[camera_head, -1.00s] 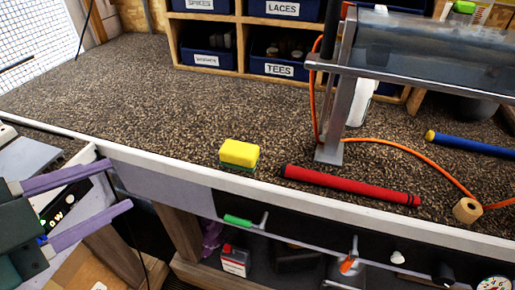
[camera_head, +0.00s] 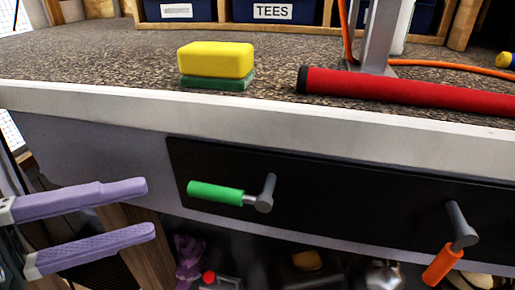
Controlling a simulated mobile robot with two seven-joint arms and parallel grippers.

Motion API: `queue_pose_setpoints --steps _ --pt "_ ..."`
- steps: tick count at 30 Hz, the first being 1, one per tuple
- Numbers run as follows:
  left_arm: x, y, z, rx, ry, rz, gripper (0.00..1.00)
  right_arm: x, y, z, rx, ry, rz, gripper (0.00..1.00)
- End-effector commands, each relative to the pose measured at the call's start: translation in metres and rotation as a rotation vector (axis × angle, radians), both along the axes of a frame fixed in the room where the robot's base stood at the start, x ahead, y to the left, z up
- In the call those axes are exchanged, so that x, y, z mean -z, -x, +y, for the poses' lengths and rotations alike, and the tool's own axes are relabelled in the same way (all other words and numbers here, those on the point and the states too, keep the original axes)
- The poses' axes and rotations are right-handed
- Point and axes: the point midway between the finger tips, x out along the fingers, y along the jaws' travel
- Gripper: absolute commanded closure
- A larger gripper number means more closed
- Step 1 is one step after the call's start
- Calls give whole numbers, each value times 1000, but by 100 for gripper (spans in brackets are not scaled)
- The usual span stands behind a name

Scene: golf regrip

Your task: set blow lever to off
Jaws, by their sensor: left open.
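A black panel (camera_head: 330,197) on the bench front carries two levers. The lever with the green handle (camera_head: 215,193) points left from its grey pivot, nearly level. The lever with the orange handle (camera_head: 443,265) hangs down and slightly left from its grey pivot. No lettering shows by either lever, so I cannot tell which one is the blow lever. My left gripper (camera_head: 150,209) is open and empty, its two purple fingers one above the other, to the left of the green handle and apart from it in the picture. My right gripper is not in view.
A yellow and green sponge (camera_head: 216,60) and a red grip (camera_head: 420,90) lie on the bench near its pale front edge (camera_head: 130,112). A metal stand (camera_head: 377,40) and an orange hose (camera_head: 450,65) are behind. A shelf below holds several items.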

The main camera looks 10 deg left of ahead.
Motion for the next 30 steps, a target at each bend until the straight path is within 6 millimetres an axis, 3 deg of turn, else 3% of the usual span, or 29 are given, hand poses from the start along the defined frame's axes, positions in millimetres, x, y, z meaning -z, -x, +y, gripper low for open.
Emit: queue_pose_setpoints --steps 15,30 --pt "9 -51 -55 -3 3 -3 50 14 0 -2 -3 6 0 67" --pt "11 -61 -67 -2 2 1 50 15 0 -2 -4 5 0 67"
